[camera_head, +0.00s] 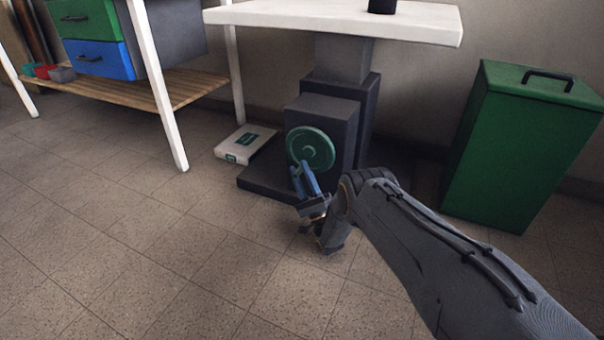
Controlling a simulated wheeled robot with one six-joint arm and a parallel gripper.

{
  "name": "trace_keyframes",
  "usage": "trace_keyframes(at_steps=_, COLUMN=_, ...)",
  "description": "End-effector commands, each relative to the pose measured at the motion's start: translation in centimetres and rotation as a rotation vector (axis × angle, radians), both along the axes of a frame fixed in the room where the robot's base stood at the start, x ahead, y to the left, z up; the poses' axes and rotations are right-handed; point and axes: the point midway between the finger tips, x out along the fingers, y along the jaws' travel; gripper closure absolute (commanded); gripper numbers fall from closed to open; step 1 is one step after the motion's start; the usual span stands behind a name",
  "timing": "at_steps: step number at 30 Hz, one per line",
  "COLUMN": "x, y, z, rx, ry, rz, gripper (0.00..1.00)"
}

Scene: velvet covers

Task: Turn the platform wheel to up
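The green platform wheel (318,143) is mounted on the front of a dark grey box (342,116) under the white platform top (290,14). My gripper (300,171) is at the wheel's lower left rim, its blue fingers pointing up towards a small knob there. The fingertips overlap the lower left of the wheel in this view. I cannot tell whether the fingers are closed on the knob or only beside it. My arm comes in from the lower right.
A green lidded bin (520,150) stands at the right. A white flat box (245,142) lies on the floor left of the dark base. A bench with a wooden shelf (130,90) and drawers stands at the left. The tiled floor in front is clear.

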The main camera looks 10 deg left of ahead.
Motion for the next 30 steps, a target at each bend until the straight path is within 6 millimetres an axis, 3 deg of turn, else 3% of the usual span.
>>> trace_keyframes(at_steps=11, x=-1.4, y=-1.5, z=-0.5, rx=0.000, ry=-0.001, rz=-0.004, gripper=0.65)
trace_keyframes(at_steps=30, x=-6.1, y=-5.6, z=-0.2, rx=0.005, ry=-0.006, rz=-0.007, gripper=0.65)
